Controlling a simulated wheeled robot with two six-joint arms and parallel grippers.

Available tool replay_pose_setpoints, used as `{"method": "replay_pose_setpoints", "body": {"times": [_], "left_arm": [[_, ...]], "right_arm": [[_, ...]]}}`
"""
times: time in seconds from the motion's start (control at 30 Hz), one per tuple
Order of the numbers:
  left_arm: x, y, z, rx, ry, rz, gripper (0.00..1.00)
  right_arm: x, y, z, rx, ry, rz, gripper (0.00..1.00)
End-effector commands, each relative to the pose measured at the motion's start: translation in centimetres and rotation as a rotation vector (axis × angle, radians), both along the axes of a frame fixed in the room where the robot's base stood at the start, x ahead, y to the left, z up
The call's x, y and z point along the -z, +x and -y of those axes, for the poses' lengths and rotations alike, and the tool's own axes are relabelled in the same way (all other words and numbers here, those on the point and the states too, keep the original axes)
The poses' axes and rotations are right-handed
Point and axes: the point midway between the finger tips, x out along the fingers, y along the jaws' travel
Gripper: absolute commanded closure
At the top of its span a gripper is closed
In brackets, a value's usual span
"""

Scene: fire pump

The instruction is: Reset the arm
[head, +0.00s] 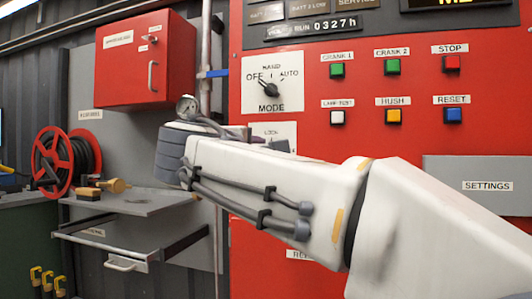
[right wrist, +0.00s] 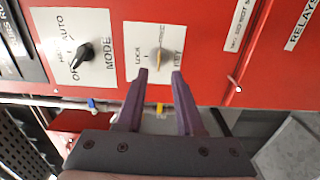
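My right arm comes in from the right in the head view and crosses in front of the red panel (head: 310,130). My right gripper (head: 270,143) is mostly hidden there behind its own wrist, just below a white lock plate (head: 272,127). In the right wrist view the two purple fingers of the right gripper (right wrist: 159,74) are apart with nothing between them. Their tips point at the lock plate (right wrist: 140,45) and the small key switch (right wrist: 160,56) on it; I cannot tell whether they touch. My left gripper is not in view.
The mode knob (head: 268,89) sits above the lock plate, pointing up-left. Coloured buttons, including a blue reset button (head: 452,115), are right of it. A red box (head: 145,65), a hose reel (head: 62,160) and an open drawer (head: 135,240) stand left.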

Motion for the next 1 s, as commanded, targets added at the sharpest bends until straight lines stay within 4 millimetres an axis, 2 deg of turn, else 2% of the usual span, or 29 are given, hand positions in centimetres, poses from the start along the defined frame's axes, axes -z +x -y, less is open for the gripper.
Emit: {"method": "replay_pose_setpoints", "body": {"times": [0.1, 0.2, 0.67, 0.77, 0.83, 0.97, 1.0], "left_arm": [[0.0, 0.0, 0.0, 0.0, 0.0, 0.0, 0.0], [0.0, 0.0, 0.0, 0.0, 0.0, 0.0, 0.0], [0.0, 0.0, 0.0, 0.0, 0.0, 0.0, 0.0], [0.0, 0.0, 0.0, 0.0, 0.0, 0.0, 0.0], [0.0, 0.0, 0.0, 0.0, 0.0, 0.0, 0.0], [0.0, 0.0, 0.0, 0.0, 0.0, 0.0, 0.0], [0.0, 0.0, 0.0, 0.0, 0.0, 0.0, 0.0]], "right_arm": [[0.0, -1.2, -0.4, -0.001, 0.0, 0.0, 0.64], [0.0, -1.6, -0.5, -0.001, 0.001, 0.0, 0.64], [0.4, -1.6, -0.5, -0.002, 0.002, -0.01, 0.64], [2.8, -1.6, -0.4, -0.015, 0.019, -0.075, 0.64], [6.1, -1.7, -0.2, -0.032, 0.048, -0.166, 0.64], [15.0, -3.5, 0.7, -0.052, 0.146, -0.409, 0.64], [18.0, -4.6, 1.1, -0.05, 0.184, -0.488, 0.64]]}}
